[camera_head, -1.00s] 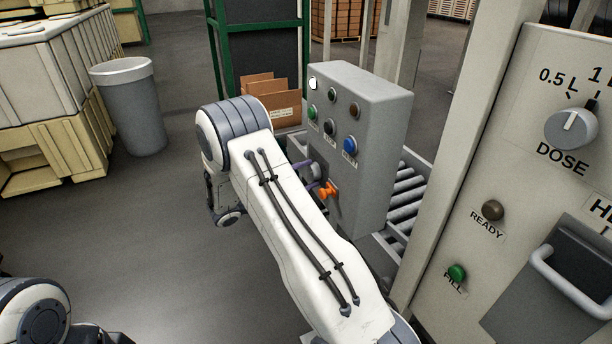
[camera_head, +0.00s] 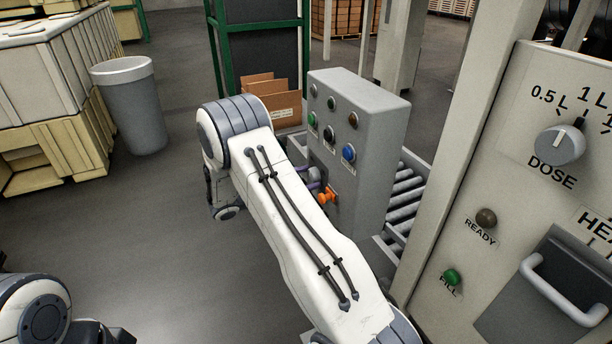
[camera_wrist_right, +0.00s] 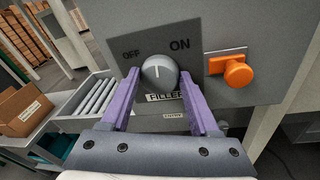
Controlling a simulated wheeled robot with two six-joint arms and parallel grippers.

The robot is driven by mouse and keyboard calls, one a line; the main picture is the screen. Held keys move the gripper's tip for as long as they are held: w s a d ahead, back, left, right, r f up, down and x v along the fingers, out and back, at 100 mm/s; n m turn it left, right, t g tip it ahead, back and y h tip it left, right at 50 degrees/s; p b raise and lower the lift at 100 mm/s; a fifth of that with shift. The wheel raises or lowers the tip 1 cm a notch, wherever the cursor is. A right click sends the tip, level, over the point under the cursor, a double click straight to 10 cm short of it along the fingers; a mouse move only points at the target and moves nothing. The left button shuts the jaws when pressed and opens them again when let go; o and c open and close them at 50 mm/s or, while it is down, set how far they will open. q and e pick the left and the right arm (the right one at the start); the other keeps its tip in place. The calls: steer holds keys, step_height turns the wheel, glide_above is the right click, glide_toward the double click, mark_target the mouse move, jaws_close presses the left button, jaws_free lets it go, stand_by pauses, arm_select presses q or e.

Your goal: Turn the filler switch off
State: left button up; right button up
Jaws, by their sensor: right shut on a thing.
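The filler switch (camera_wrist_right: 158,72) is a round grey knob on a dark plate in the right wrist view. OFF is printed to its upper left and ON to its upper right; a FILLER label is partly hidden below. Its white mark points up, leaning slightly left, between the two words. My right gripper (camera_wrist_right: 160,76) is shut on the knob, one purple finger on each side. In the head view, my right arm partly hides the knob and the gripper (camera_head: 314,184). Only part of my left arm shows at lower left; its gripper is out of view.
An orange knob (camera_wrist_right: 238,73) sticks out just right of the switch. The grey control box (camera_head: 376,150) carries lamps and buttons, including a blue one (camera_head: 348,152). A roller conveyor (camera_head: 402,190) runs behind it. A machine panel with a dose knob (camera_head: 560,145) stands at right.

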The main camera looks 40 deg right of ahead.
steer(key=n+p, duration=0.1)
steer(key=n, duration=0.1)
steer(key=n+g+p, duration=0.1)
steer(key=n, duration=0.2)
steer(key=shift+w+r+y, duration=0.15)
steer(key=shift+w+y, duration=0.05)
steer(key=shift+y, duration=0.2)
steer(key=n+p, duration=0.2)
steer(key=n, duration=0.2)
steer(key=shift+w+g, duration=0.1)
steer(key=shift+g, duration=0.3)
steer(key=o, duration=1.4)
